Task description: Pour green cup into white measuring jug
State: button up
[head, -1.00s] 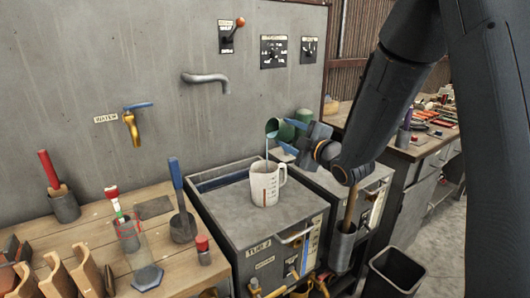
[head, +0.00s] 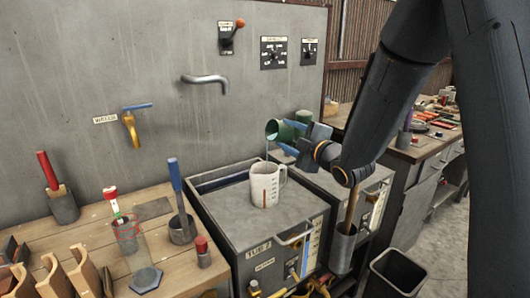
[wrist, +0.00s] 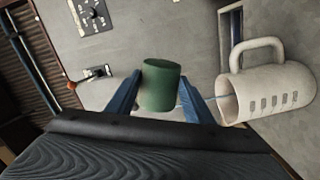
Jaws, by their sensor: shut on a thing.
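The green cup (head: 283,131) is held tilted on its side above the white measuring jug (head: 268,190), its mouth toward the left. My gripper (head: 302,140) has its blue fingers shut on the cup, one on each side. The wrist view also shows the cup (wrist: 160,86) between the fingers (wrist: 161,90) and the jug (wrist: 268,94) to the right. A thin pale stream runs down from the cup's mouth into the jug's opening. The jug stands upright on a grey cabinet top, apart from the cup. The liquid level inside the jug is hidden.
The grey cabinet (head: 283,232) bears the jug. A wooden bench (head: 75,236) on the left holds tools and a clear cylinder (head: 134,245). A spout (head: 207,78) juts from the wall behind. Another green object (head: 303,116) shows behind my gripper. A black bin (head: 393,275) stands front right.

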jog(key=shift+s+a+f+n+b, duration=0.1)
jog(key=shift+a+f+n+b, duration=0.1)
jog(key=shift+n+b, duration=0.75)
jog(key=shift+s+a+f+n+b, duration=0.15)
jog(key=shift+n+b, duration=0.5)
jog(key=shift+b, duration=0.45)
dwell(1.1)
jog(key=shift+w+d+r, duration=0.1)
jog(key=m+p, duration=0.1)
jog(key=m, duration=0.1)
jog(key=m+p, duration=0.1)
jog(key=shift+w+d+r+p, duration=0.1)
jog(key=shift+d+r+p, duration=0.2)
jog(key=shift+r, duration=0.1)
jog(key=shift+w+m, duration=0.1)
jog(key=shift+m, duration=0.8)
jog(key=shift+p, duration=0.35)
jog(key=m+p, duration=0.2)
jog(key=m, duration=0.1)
jog(key=shift+m+p, duration=0.3)
jog(key=shift+m, duration=0.6)
